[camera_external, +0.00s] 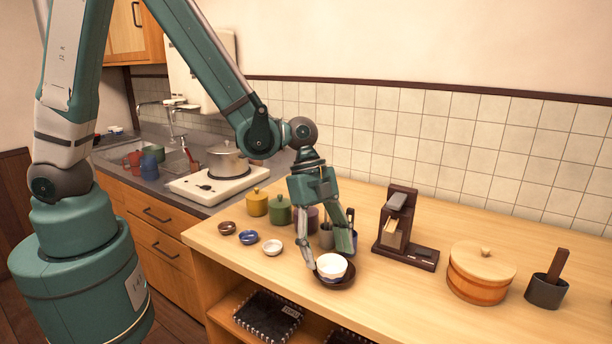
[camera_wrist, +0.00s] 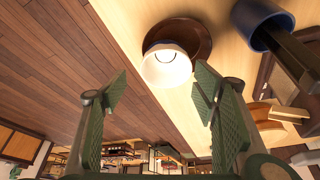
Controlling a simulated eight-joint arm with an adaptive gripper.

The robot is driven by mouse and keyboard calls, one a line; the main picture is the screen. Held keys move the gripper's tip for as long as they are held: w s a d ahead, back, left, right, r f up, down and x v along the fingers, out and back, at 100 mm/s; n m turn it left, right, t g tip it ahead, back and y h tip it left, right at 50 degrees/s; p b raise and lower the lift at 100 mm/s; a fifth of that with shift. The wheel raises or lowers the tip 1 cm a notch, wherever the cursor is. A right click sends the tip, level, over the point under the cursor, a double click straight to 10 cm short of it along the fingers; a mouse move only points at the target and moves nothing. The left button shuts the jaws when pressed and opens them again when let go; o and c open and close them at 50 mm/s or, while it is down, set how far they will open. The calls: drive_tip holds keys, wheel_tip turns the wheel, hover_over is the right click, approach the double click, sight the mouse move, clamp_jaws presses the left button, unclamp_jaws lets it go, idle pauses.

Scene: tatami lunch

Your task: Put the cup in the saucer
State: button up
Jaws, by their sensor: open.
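The white cup (camera_external: 331,265) stands upright on the dark brown saucer (camera_external: 347,283) near the front edge of the counter. In the wrist view the cup (camera_wrist: 167,68) overlaps the lower left of the saucer (camera_wrist: 201,40), so I cannot tell how well centred it is. In the wrist view the cup shows just beyond the gap between the fingertips of my gripper (camera_wrist: 160,80), apart from both.
A dark cup with utensils (camera_wrist: 258,22) stands close right of the saucer. Three small bowls, including a blue one (camera_external: 248,237), sit to the left. Lidded pots (camera_external: 279,211) stand behind them. A wooden grater-like stand (camera_external: 398,225) and a round wooden tub (camera_external: 478,280) are right.

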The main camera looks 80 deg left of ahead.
drive_tip(key=v, duration=0.9)
drive_tip(key=shift+p, duration=0.35)
drive_tip(key=shift+r, duration=0.1)
idle(0.4)
drive_tip(key=s+a+r+n+t+y, duration=0.2)
drive_tip(key=s+a+r+n, duration=0.4)
drive_tip(key=s+r, duration=0.2)
drive_tip(key=s+a+r+n+t+y, duration=0.2)
drive_tip(key=s+a+r+n, duration=0.4)
drive_tip(key=s+r, duration=0.3)
drive_tip(key=s+n+t, duration=0.1)
drive_tip(key=s, duration=0.3)
drive_tip(key=shift+s, duration=0.3)
